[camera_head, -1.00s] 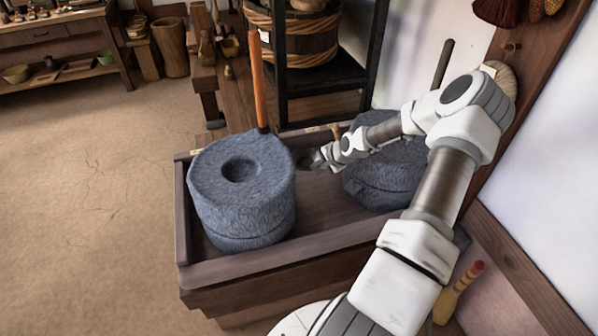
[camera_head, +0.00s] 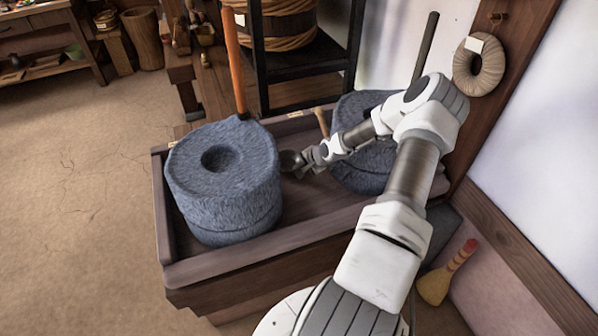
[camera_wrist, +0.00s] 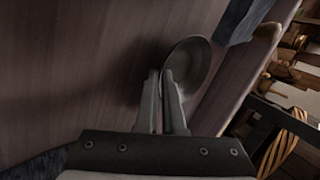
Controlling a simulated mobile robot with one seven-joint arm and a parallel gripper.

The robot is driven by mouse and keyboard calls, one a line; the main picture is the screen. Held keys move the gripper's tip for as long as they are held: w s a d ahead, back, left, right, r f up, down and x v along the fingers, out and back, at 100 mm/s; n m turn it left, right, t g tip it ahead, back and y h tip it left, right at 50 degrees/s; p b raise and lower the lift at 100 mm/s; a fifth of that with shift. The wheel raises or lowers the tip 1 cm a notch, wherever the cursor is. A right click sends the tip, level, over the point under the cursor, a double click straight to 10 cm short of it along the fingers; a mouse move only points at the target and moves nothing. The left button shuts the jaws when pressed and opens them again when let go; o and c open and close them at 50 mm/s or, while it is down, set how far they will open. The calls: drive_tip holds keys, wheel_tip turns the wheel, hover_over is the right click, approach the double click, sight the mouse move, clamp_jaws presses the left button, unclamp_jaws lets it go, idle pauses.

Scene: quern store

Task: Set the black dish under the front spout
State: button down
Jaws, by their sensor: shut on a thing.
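A small dark dish (camera_wrist: 198,62) shows in the wrist view with its rim between the two fingers of my gripper (camera_wrist: 167,80). My gripper is shut on this rim. In the head view the dish (camera_head: 292,160) is a small dark round shape at the tip of my gripper (camera_head: 302,162), over the wooden trough (camera_head: 300,212). It is just right of the near stone quern (camera_head: 222,185) and left of the far quern (camera_head: 355,178), which my arm partly covers. I cannot make out a spout on either quern. Whether the dish touches the trough floor is unclear.
An orange handle (camera_head: 233,60) rises from the near quern and a dark handle (camera_head: 425,50) from the far one. A wooden stick (camera_head: 321,122) stands at the trough's back. A black rack (camera_head: 300,65) stands behind. The left floor is clear.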

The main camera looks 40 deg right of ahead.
drive_tip(key=shift+f, duration=0.35)
drive_tip(key=c, duration=1.3)
unclamp_jaws()
drive_tip(key=shift+r, duration=0.25)
drive_tip(key=p+v, duration=0.4)
drive_tip(key=v, duration=0.7)
drive_tip(key=shift+s+d+r, duration=0.1)
drive_tip(key=shift+s+r, duration=0.2)
